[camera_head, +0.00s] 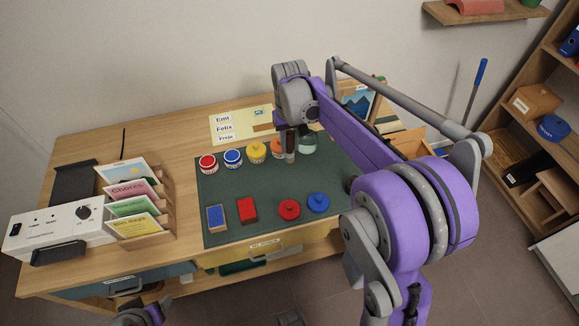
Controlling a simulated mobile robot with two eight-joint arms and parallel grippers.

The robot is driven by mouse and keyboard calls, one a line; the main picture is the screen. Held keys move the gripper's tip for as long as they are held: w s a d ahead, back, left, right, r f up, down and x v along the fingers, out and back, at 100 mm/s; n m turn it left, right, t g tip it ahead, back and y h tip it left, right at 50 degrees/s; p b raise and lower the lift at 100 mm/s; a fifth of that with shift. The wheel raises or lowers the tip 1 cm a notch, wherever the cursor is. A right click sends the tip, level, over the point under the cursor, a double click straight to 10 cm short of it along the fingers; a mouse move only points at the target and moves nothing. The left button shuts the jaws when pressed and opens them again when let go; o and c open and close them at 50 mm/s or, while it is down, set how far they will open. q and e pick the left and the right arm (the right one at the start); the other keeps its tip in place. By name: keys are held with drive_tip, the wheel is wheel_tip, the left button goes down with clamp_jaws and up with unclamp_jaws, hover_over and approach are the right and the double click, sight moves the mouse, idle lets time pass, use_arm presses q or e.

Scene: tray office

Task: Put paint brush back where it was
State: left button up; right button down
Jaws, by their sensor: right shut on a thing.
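My right gripper (290,155) points down over the back of the dark green mat (265,180), beside the orange-lidded jar and the pale greenish jar (308,144). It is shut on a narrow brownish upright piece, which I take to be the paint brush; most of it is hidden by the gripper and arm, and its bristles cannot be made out. I cannot tell whether its lower end touches the mat or a jar. Part of my left arm's end (140,314) shows at the bottom edge; its jaws are not clear.
Red, blue, yellow and orange lidded jars (256,151) line the mat's back. Blue and red blocks (247,209) and red and blue round lids (289,209) lie in front. A card rack (150,200) and white power unit (60,228) stand left. Shelves (545,130) stand right.

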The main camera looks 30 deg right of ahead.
sight(289, 160)
wheel_tip(289, 160, down, 8)
drive_tip(key=shift+r, duration=0.2)
drive_tip(key=shift+f+b, duration=0.15)
drive_tip(key=shift+b, duration=0.2)
drive_tip(key=c, duration=0.7)
unclamp_jaws()
drive_tip(key=shift+o, duration=0.2)
